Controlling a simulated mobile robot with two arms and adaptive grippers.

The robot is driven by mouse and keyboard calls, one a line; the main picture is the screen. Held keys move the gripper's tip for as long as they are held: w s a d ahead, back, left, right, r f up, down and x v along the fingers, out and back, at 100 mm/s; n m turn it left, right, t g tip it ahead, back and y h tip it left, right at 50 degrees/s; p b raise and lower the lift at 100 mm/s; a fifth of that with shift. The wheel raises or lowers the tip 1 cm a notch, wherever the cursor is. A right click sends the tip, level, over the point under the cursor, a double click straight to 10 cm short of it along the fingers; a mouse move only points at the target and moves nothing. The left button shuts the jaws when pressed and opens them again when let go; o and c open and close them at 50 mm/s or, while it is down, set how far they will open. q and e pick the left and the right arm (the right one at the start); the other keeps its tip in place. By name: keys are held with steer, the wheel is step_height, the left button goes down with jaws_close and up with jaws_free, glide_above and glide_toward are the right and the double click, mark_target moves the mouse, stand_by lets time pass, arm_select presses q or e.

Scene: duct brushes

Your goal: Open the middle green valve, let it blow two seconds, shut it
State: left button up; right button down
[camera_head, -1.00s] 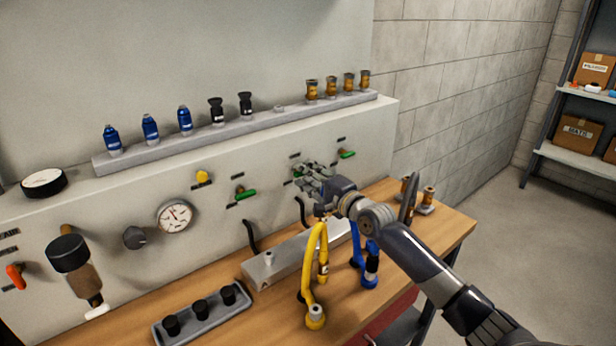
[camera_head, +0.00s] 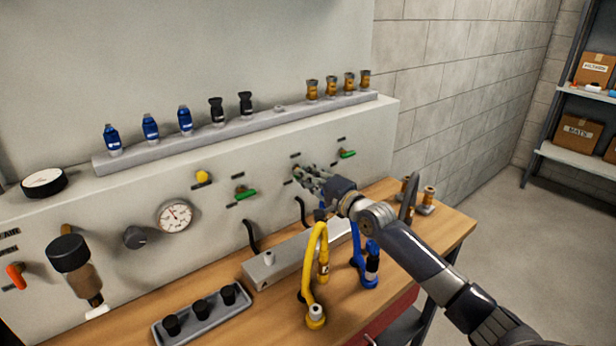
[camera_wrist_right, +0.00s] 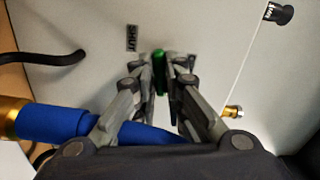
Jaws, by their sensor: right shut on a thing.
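Three green valve handles sit in a row on the pale panel. The left one (camera_head: 246,194) and the right one (camera_head: 347,154) are in plain view. The middle green valve (camera_wrist_right: 160,72) is mostly hidden by my right gripper in the head view. In the right wrist view it stands between the fingertips, close to a SHUT label (camera_wrist_right: 131,38). My right gripper (camera_head: 300,174) is at the panel with its fingers closed on this handle. My left gripper is not in view.
A round gauge (camera_head: 175,216) and a yellow knob (camera_head: 203,177) are on the panel.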

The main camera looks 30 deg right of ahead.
steer(key=shift+f+n+p, duration=0.1)
steer(key=shift+n+p, duration=0.95)
steer(key=shift+n, duration=6.45)
steer(key=c, duration=1.7)
jaws_free()
steer(key=shift+o, duration=0.2)
steer(key=shift+s, duration=0.1)
